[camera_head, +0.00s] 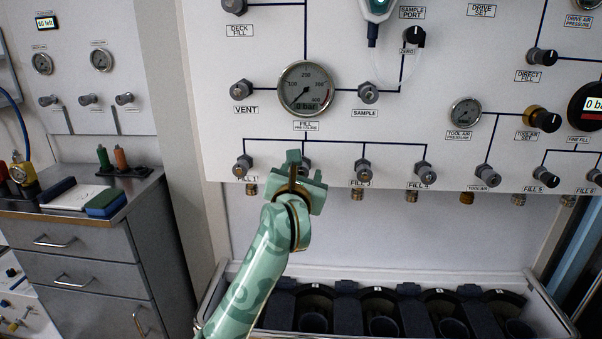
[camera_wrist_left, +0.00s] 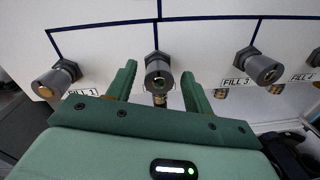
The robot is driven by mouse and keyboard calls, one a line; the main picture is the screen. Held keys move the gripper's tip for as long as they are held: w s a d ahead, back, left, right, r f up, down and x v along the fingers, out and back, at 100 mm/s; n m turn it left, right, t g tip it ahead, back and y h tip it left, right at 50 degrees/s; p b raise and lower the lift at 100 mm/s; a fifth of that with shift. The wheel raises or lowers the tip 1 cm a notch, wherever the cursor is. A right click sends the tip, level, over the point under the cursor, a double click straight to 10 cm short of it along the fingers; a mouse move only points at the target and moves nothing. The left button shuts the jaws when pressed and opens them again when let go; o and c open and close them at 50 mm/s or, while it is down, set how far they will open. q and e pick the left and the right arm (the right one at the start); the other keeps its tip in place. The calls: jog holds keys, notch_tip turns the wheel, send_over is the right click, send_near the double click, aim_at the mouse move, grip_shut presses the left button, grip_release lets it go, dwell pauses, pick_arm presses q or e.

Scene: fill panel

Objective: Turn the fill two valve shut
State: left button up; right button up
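The fill two valve is a grey cylindrical knob (camera_wrist_left: 158,75) on the white panel, between FILL 1 and FILL 3. It shows in the middle of the left wrist view. My left gripper (camera_head: 305,168) is at this valve. In the left wrist view its two green fingers (camera_wrist_left: 158,85) are open, one on each side of the knob, with a visible gap on both sides. In the head view the gripper mostly hides the knob and its label. My right gripper is in neither view.
The fill 1 valve (camera_head: 243,165) and fill 3 valve (camera_head: 363,167) flank the gripper closely. The fill pressure gauge (camera_head: 305,88) is above. A container with dark cylinder bays (camera_head: 535,290) stands below. A grey drawer cabinet (camera_head: 95,250) is at left.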

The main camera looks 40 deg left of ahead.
pick_arm(q)
jog(key=shift+s+d, duration=0.2)
jog(key=shift+s, duration=0.1)
jog(key=p+v, duration=0.4)
jog(key=v, duration=1.1)
jog(key=shift+s, duration=0.35)
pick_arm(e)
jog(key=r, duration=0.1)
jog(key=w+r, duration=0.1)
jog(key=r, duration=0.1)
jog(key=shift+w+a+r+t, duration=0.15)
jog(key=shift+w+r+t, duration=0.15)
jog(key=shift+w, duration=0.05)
pick_arm(q)
jog(key=shift+r, duration=0.1)
